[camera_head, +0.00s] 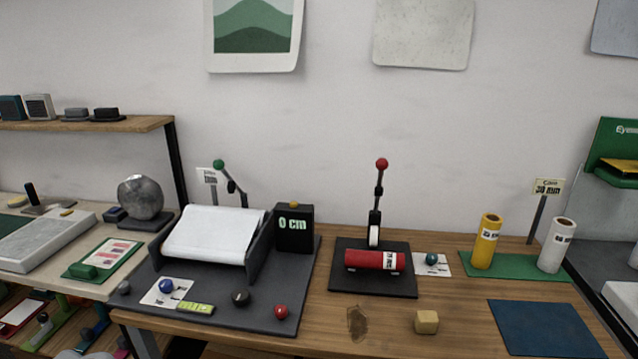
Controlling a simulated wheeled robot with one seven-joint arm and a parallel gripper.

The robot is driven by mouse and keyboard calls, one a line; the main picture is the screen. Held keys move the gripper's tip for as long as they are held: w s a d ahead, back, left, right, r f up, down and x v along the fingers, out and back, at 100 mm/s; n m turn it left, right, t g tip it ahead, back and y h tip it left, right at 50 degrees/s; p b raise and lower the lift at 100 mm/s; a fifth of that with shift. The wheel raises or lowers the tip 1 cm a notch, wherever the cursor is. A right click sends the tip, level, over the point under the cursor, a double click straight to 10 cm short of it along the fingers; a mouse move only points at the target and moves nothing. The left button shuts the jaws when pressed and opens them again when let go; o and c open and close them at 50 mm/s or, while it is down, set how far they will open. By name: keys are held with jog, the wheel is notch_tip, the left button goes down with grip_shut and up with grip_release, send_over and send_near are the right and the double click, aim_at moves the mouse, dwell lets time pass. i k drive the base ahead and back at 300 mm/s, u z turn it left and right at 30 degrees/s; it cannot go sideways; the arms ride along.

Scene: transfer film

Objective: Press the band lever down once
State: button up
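An upright black lever with a red ball knob (381,164) rises from a dark base plate (350,284) at the middle right. A red roll (372,259) with a white label lies in front of the lever's foot. A second, shorter lever with a green ball knob (218,164) tilts at the back of the white film roll (214,234) to the left. No readable label tells me which one is the band lever. Both knobs stand raised. My gripper is not in view.
A black display (294,229) reads "0 cm". Yellow (487,241) and white (556,245) rolls stand on a green mat (507,266) at the right. A small tan block (426,322) and a blue mat (545,328) lie in front. Space above the red knob is clear.

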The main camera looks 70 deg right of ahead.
aim_at(381, 163)
jog(key=u, duration=0.2)
jog(key=i, duration=2.15)
jog(key=z, duration=4.35)
